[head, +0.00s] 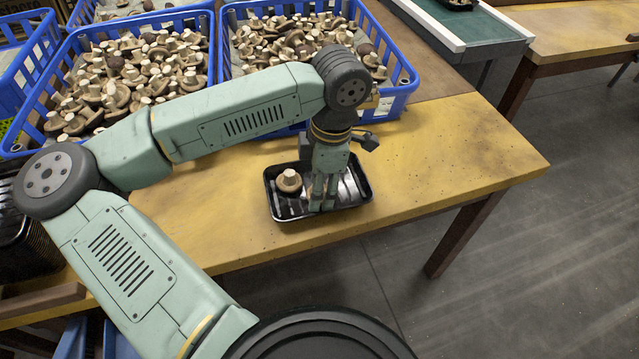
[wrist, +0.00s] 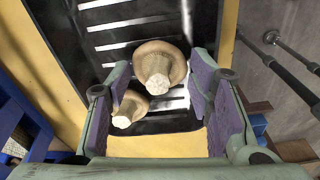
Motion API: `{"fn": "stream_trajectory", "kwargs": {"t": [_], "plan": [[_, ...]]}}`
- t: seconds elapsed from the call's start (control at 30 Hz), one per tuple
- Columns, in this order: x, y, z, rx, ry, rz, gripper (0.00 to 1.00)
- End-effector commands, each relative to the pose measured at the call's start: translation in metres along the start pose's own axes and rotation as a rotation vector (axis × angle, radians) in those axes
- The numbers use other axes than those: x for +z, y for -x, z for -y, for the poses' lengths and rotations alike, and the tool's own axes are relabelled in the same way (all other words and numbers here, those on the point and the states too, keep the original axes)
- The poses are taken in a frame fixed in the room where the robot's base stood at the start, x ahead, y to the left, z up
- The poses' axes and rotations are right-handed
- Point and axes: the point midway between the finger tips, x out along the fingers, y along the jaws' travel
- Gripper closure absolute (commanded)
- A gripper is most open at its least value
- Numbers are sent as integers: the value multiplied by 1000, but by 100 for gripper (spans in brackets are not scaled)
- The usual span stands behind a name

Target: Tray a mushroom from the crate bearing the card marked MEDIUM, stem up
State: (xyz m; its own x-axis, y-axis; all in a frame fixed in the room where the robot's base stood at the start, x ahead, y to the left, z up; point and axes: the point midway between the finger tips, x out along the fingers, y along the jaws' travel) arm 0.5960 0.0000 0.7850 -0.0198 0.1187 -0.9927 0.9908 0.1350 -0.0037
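My gripper (head: 323,207) reaches down into the black tray (head: 350,207), fingers low. In the wrist view, a brown-capped mushroom (wrist: 158,72) sits between the purple finger pads, pale stem toward the camera. Its cap edges are close to both pads; I cannot tell if they grip it. The fingers hide this mushroom in the head view. A second mushroom (head: 289,181) stands stem up at the tray's left end; it also shows beside the left finger in the wrist view (wrist: 130,108). Blue crates of mushrooms (head: 214,70) stand behind; their small cards (head: 404,80) are unreadable.
The yellow table (head: 455,150) is clear to the right of the tray. Its front edge lies just before the tray. Stacked black trays (head: 22,235) stand at the left. A green-topped conveyor (head: 465,25) is at the back right.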

Motion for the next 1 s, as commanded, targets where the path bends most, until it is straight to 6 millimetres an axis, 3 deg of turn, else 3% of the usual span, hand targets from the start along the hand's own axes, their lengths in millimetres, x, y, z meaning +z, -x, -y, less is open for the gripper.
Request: {"fn": "stream_trajectory", "kwargs": {"t": [0.27,0.6,0.77,1.0], "plan": [[0,0,0,0,0,0,33],[0,4,0,1,0,-1,33],[0,26,-1,3,0,-2,33],[0,78,-1,4,1,-1,33]]}}
